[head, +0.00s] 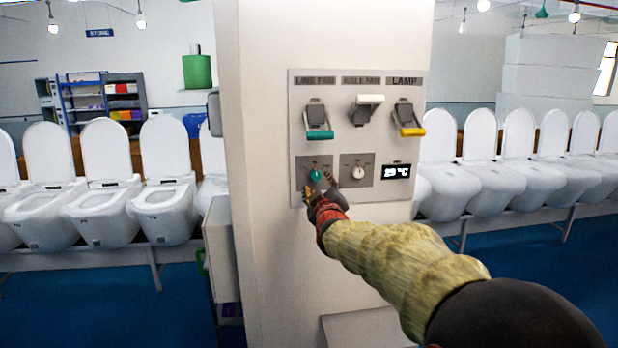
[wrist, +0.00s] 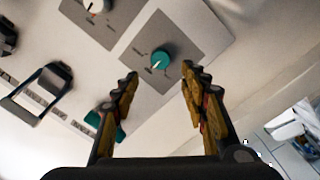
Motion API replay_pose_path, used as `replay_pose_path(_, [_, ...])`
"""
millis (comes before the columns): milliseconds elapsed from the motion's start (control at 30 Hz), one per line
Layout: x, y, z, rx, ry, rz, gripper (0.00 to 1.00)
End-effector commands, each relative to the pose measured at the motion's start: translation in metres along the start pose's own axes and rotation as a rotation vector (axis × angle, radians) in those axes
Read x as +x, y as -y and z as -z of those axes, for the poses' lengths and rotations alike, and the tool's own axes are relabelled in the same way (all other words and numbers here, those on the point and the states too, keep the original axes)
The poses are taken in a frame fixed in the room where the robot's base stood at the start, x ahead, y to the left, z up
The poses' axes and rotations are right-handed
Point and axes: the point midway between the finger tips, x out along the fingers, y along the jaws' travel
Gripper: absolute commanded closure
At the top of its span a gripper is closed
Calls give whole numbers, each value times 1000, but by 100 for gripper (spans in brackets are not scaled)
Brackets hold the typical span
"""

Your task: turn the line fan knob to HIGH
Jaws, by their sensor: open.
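The line fan knob is the teal dial (head: 315,175) at the lower left of the grey control panel (head: 298,130). In the wrist view the teal knob (wrist: 160,60) lies ahead of the fingertips and between their lines, with a pale pointer mark on it. The scale text around it is too small to read. My gripper (head: 330,186) is in front of the panel, just at the lower right of the knob. In the wrist view my gripper (wrist: 158,75) has its fingers spread with nothing between them. I cannot tell whether a fingertip touches the panel.
A white dial (head: 358,172) is right of the teal knob, then a small display (head: 397,172). Above are a teal-tipped switch (head: 319,133), a white-tipped switch (head: 369,100) and a yellow-tipped switch (head: 411,130). Rows of toilets stand on both sides of the pillar (head: 262,230).

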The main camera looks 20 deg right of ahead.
Motion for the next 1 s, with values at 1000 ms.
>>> replay_pose_path(1000, [77, 1, 0, -9, 2, 4, 56])
